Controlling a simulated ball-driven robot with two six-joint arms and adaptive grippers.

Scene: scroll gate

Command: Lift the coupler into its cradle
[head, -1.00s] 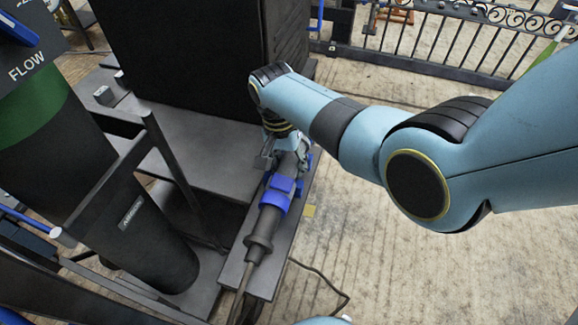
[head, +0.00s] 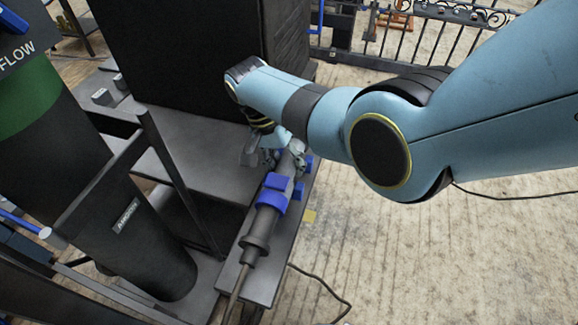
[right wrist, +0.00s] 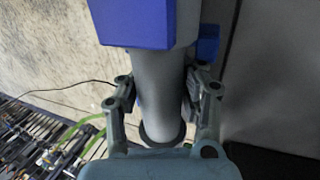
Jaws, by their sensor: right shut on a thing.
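The coupler (head: 258,232) is a long dark grey cylinder with a bright blue collar (head: 274,190) and a cable at its near end. It lies along a narrow grey ledge in the head view. My right gripper (head: 281,153) is at its far end. In the right wrist view the fingers (right wrist: 158,105) are on both sides of the grey shaft (right wrist: 160,75), shut on it, with the blue collar (right wrist: 140,22) beyond. I cannot tell whether the coupler is clear of the ledge. I cannot make out the cradle for certain. My left gripper is not in view.
A tall black cabinet (head: 180,50) stands behind the ledge (head: 262,290). A black fence (head: 430,55) is at the back. The floor on the right is open, with a loose cable.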

